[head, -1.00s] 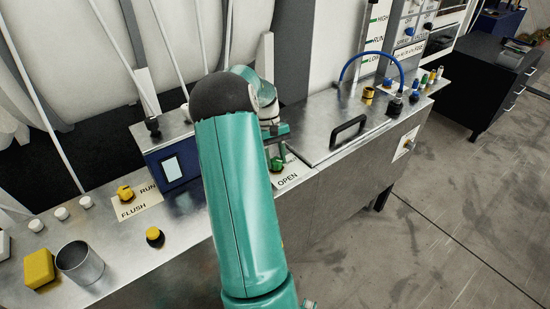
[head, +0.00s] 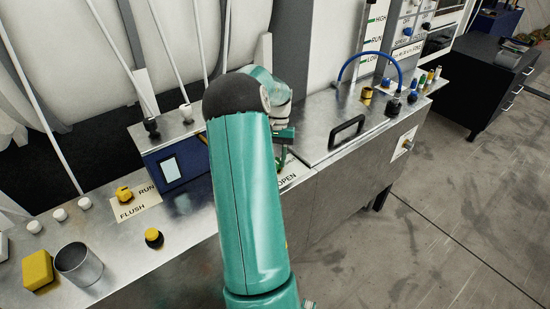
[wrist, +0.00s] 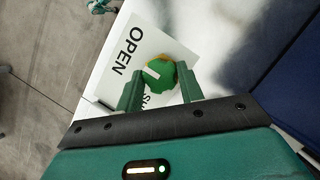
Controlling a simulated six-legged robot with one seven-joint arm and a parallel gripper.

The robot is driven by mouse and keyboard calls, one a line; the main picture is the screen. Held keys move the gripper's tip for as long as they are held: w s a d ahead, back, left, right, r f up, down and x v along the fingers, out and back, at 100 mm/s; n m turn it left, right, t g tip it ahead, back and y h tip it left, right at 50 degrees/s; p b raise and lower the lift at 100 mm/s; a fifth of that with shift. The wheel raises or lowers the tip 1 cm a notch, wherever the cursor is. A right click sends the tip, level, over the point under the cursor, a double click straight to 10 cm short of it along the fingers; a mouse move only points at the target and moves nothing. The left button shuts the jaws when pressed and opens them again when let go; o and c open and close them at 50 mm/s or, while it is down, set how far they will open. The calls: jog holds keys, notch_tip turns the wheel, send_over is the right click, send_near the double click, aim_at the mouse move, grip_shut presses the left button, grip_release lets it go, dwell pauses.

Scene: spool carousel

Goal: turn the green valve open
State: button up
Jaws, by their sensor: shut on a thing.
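The green valve (wrist: 158,74) is a small round green knob with a pale mark on its top. It sits on a white label plate (wrist: 123,60) reading OPEN, with a second word partly hidden by my fingers. In the wrist view my gripper (wrist: 160,78) has one green finger on each side of the knob and is shut on it. In the head view my own arm hides most of the gripper and the knob, and only part of the OPEN label (head: 290,177) shows beside it.
The label lies on a metal bench. A black handle (head: 347,131) stands on a panel to the right.

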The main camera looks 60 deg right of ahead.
dwell(0.3)
jog(key=o, duration=1)
jog(key=v, duration=1.4)
jog(key=shift+a, duration=0.1)
jog(key=w+a+r+n+t+h, duration=0.15)
jog(key=w+a+r, duration=0.25)
jog(key=a, duration=0.6)
jog(key=w+a+r+n+h, duration=0.1)
jog(key=w+a+r+n, duration=0.25)
jog(key=a, duration=0.65)
jog(key=w+a+r+n+t+h, duration=0.15)
jog(key=w+a+r, duration=0.25)
jog(key=a, duration=0.6)
jog(key=s+a+f+n+t, duration=0.1)
jog(key=s+a+n, duration=0.1)
jog(key=a, duration=0.6)
jog(key=s+a+f+n+t, duration=0.1)
jog(key=s+a+f+n, duration=0.1)
jog(key=a, duration=0.6)
jog(key=s+a+f+n+t, duration=0.1)
jog(key=s+a+n, duration=0.3)
jog(key=a, duration=0.4)
jog(key=shift+s+a+f+t, duration=0.1)
jog(key=shift+s+a+t, duration=0.15)
jog(key=shift+s, duration=0.15)
jog(key=shift+s+a+f+t, duration=0.1)
jog(key=shift+s+t, duration=0.15)
jog(key=shift+s, duration=0.2)
